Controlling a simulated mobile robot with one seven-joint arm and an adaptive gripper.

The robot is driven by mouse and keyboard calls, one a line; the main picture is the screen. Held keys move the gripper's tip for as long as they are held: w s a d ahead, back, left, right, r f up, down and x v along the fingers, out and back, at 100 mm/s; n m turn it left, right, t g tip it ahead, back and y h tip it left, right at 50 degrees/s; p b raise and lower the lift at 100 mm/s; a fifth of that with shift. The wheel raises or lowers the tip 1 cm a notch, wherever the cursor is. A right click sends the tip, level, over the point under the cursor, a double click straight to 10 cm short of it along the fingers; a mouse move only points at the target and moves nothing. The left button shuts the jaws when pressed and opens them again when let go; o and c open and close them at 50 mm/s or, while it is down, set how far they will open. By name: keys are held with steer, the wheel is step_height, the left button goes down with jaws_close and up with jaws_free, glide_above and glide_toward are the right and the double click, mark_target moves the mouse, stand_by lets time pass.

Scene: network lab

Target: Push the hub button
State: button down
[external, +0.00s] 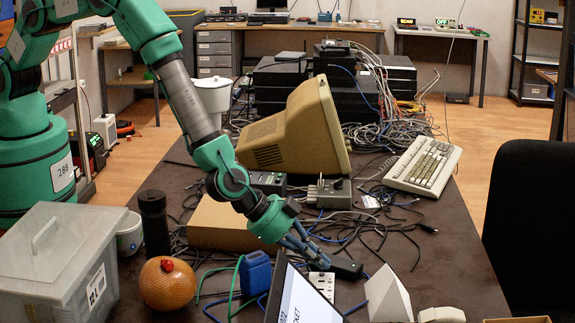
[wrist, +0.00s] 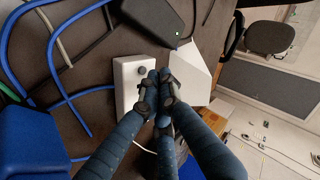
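A small white box (wrist: 128,74) lies on the dark table in the wrist view, with a round dark knob or button (wrist: 141,71) near its far end. The box also shows in the external view (external: 322,282), partly hidden by a dark screen. My gripper (wrist: 158,88) has dark blue fingers with their tips bunched together over the box's right side, beside the button. Whether they touch the box I cannot tell. They hold nothing visible. In the external view my gripper (external: 312,257) points down at the box. A black box (wrist: 153,18) with a green light lies just beyond.
A white wedge-shaped object (external: 387,296) stands right of the white box. A tilted screen (external: 302,302) and a blue block (external: 256,272) stand close in front and left. Loose cables surround the spot. An orange ball-shaped object (external: 167,284) and a clear bin (external: 60,262) are at left.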

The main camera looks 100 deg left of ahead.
steer(key=shift+r, duration=0.1)
step_height(320, 180, up, 6)
steer(key=p, duration=0.7)
stand_by(0.7)
